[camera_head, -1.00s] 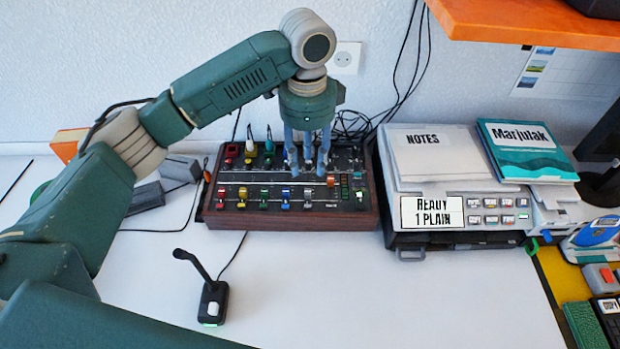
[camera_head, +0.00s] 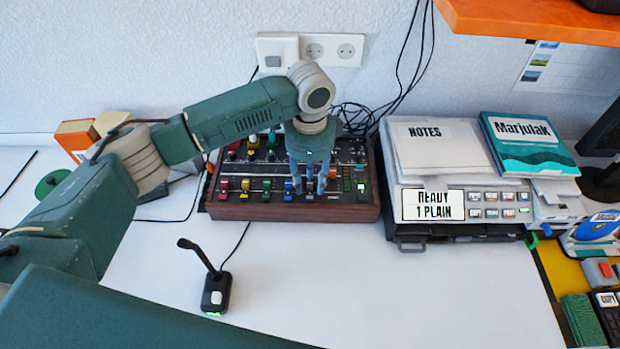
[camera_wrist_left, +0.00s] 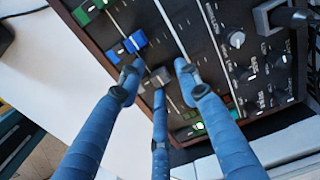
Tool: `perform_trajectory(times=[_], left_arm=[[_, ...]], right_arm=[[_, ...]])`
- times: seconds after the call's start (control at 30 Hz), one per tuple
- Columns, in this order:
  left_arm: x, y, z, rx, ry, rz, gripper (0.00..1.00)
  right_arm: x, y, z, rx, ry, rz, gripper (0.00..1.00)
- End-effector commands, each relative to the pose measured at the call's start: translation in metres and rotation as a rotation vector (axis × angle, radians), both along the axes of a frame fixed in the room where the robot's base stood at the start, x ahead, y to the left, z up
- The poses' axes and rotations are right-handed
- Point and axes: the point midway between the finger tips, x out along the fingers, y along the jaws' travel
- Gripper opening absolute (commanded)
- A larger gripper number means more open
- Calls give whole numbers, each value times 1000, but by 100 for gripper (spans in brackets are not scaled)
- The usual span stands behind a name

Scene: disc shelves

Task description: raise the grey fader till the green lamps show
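The mixing desk (camera_head: 235,211), a dark panel in a brown wooden case, stands at the back of the table. My left gripper (camera_head: 309,188) reaches down over its front fader row. In the left wrist view its three blue fingers (camera_wrist_left: 158,74) are spread apart. A grey fader cap (camera_wrist_left: 161,77) shows between the fingertips; whether they touch it is unclear. Fingers largely hide that cap in the head view. A small lamp column (camera_head: 347,179) stands right of the fingers, partly greenish and small. My right gripper is not in view.
A blue fader (camera_wrist_left: 128,47) is close beside the left finger. A printer (camera_head: 410,207) with notes and a book stands just right of the desk. A small microphone (camera_head: 215,290) stands in front. The white table (camera_head: 390,300) is clear at the front middle.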

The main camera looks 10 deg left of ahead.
Motion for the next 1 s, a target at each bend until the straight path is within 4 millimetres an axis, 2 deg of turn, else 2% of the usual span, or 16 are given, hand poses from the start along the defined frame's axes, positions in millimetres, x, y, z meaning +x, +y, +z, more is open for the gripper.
perform_trajectory(times=[0.03,0.13,0.37,0.7,0.97,1.0], left_arm=[[0,0,0,0,0,0,20],[0,0,0,0,0,0,0],[1,0,1,0,0,0,0],[30,6,2,-1,0,2,0],[30,6,1,-1,-1,1,0],[30,6,1,-1,-1,1,21]], right_arm=[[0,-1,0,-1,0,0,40],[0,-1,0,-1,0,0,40],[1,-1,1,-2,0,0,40],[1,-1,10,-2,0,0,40],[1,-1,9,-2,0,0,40],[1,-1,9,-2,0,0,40]])
